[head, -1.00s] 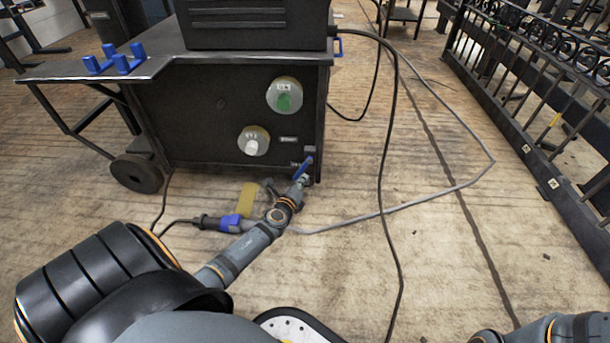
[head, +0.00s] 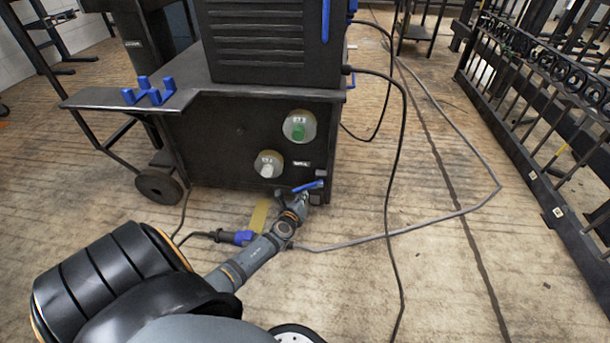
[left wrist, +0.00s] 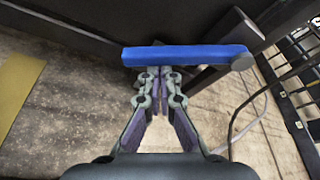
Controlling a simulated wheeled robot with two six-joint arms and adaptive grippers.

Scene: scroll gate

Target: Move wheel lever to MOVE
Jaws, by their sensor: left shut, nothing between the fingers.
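The wheel lever (head: 309,186) is a blue handle low on the right of the dark cart's (head: 215,135) front panel. It lies almost level in the head view. In the left wrist view the blue lever (left wrist: 185,55) spans the middle, with its round grey pivot at the right end. My left gripper (head: 304,203) is just below the lever, fingers together and empty. In the left wrist view the fingertips (left wrist: 160,73) are at the lever's lower edge, touching or nearly so. My right gripper is out of view.
A wheel (head: 159,188) stands under the cart's left side. Two round knobs, one green (head: 299,127) and one white (head: 268,164), sit on its panel. A blue-ended cable plug (head: 243,238) and a yellow strip (head: 259,215) are by my arm. Cables cross the floor; an iron gate (head: 545,125) stands right.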

